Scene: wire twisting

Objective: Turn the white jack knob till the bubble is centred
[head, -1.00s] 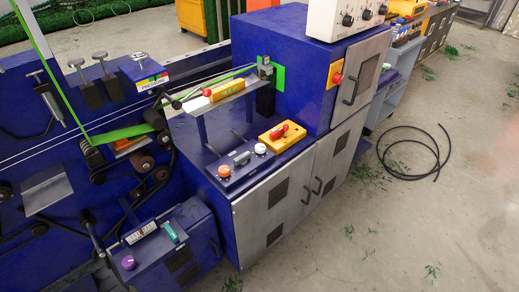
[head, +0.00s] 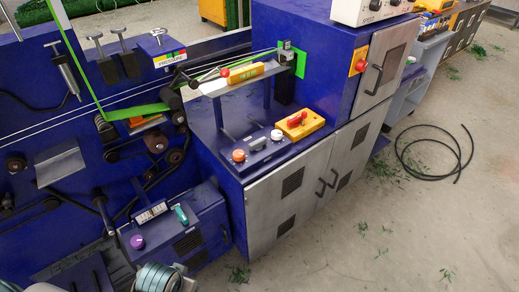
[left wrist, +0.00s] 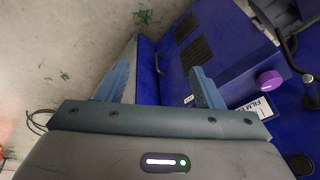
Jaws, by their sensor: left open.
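A white knob (head: 276,135) and an orange knob (head: 238,155) stand on a small panel on the blue cabinet's lower top. A yellow spirit level (head: 246,76) with a green vial lies on a grey shelf (head: 218,90) above them; the bubble is too small to tell. A red ball (head: 225,72) shows at its left end. My left gripper (left wrist: 161,66) is open and empty in the left wrist view, over the floor and blue cabinet side, away from the white knob. Part of my left arm shows at the bottom left of the head view. My right gripper is not in view.
The taller cabinet (head: 319,60) rises behind. A black cable coil (head: 434,152) lies on the open floor.

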